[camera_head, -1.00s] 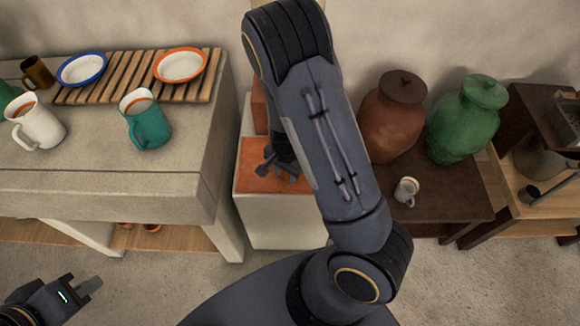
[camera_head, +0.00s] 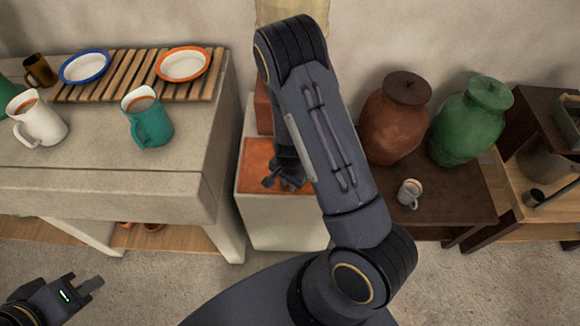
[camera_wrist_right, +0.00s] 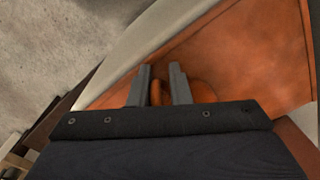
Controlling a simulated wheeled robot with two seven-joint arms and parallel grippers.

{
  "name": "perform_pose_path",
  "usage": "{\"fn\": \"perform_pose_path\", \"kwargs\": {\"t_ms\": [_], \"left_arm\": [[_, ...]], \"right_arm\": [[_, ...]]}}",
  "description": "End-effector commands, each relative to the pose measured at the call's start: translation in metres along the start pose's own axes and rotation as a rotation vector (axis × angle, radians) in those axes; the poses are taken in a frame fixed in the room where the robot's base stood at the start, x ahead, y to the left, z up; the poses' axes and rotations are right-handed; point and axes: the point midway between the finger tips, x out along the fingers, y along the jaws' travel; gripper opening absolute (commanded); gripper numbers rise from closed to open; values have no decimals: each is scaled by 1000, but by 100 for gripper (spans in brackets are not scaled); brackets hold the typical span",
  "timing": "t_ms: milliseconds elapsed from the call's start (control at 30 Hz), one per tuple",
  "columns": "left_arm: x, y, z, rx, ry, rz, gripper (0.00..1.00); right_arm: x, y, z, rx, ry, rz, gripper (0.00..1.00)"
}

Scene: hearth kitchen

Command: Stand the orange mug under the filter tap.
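My right gripper (camera_head: 284,184) reaches down over the terracotta-orange top (camera_head: 256,160) of a white block. In the right wrist view the fingers of the right gripper (camera_wrist_right: 161,78) stand a small gap apart. A rounded orange piece, which looks like part of the orange mug (camera_wrist_right: 203,92), shows between and beside them. The mug is mostly hidden by the gripper body, and my arm covers this spot in the head view. The filter tap cannot be made out; my right arm blocks much of that area. My left gripper (camera_head: 88,287) is low at the left, away from the counter, with nothing visible in it.
The left counter (camera_head: 90,180) holds a white mug (camera_head: 40,122), a teal mug (camera_head: 150,121), and a slatted rack with a blue-rimmed bowl (camera_head: 84,67) and orange-rimmed bowl (camera_head: 183,64). Right of my arm stand a brown jar (camera_head: 394,120), green jar (camera_head: 468,122) and small cup (camera_head: 409,192).

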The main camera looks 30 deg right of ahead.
Motion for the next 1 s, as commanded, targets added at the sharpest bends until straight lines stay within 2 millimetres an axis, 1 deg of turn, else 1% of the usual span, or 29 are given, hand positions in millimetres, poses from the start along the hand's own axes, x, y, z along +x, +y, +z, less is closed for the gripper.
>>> {"fn": "perform_pose_path", "kwargs": {"t_ms": [33,100,467,667,767,833,1000], "left_arm": [[0,0,0,0,0,0,0],[0,0,0,0,0,0,0],[0,0,0,0,0,0,0],[0,0,0,0,0,0,0],[-1,0,0,0,0,0,0],[-2,1,-1,0,0,0,0],[-10,5,-5,0,0,0,0]], "right_arm": [[0,0,0,0,0,0,8],[0,0,0,0,0,0,0],[0,0,0,0,0,0,0],[-8,0,0,-1,1,-1,0],[-22,-2,0,-3,2,-4,0],[-38,-2,2,-4,2,-5,0],[-79,2,38,-9,1,-4,0]]}}
